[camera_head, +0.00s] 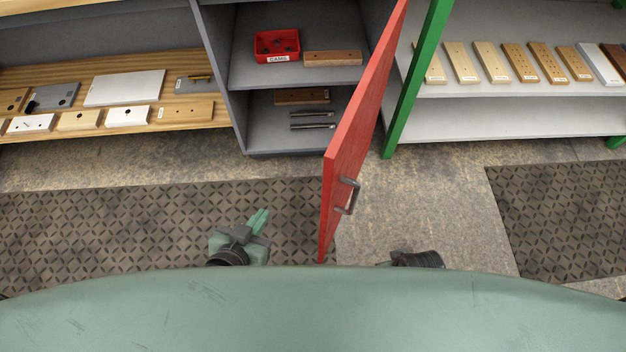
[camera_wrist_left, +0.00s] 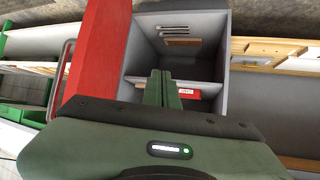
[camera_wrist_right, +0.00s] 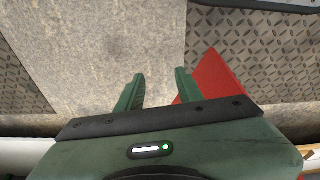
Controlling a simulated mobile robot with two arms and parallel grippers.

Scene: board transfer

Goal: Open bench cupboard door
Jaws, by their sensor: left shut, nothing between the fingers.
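The red cupboard door (camera_head: 358,130) stands swung open toward me, with a dark bar handle (camera_head: 347,196) on its right face. The grey cupboard (camera_head: 243,110) behind it shows its inner shelves. My left gripper (camera_head: 263,218) is shut and empty, to the left of the door and apart from it. In the left wrist view its fingers (camera_wrist_left: 162,88) are together in front of the open cupboard, with the door (camera_wrist_left: 98,55) beside them. My right gripper (camera_wrist_right: 157,90) is open and empty over the floor; the door (camera_wrist_right: 212,78) shows beside its finger. In the head view its fingers are hidden.
A red bin (camera_head: 276,58) and a wooden block (camera_head: 332,58) are on the cupboard's upper shelf. A wooden bench (camera_head: 100,65) with boards is at left. A green-posted rack (camera_head: 480,105) with several boards is at right. Patterned mats (camera_head: 120,230) lie on the floor.

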